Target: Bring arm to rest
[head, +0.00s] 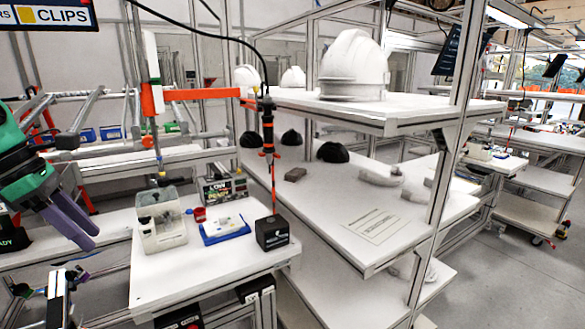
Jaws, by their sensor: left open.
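My left gripper (92,239), with purple fingers on a green and black arm, hangs at the left of the head view. It is open, and no object shows between its fingers. It points down and to the right, left of a small white worktable (150,285) in the picture. My right gripper is out of view.
A white helmet shell (354,66) sits on the upper shelf (420,113). Black domes (332,152) stand lower. Grey floor is open at right.

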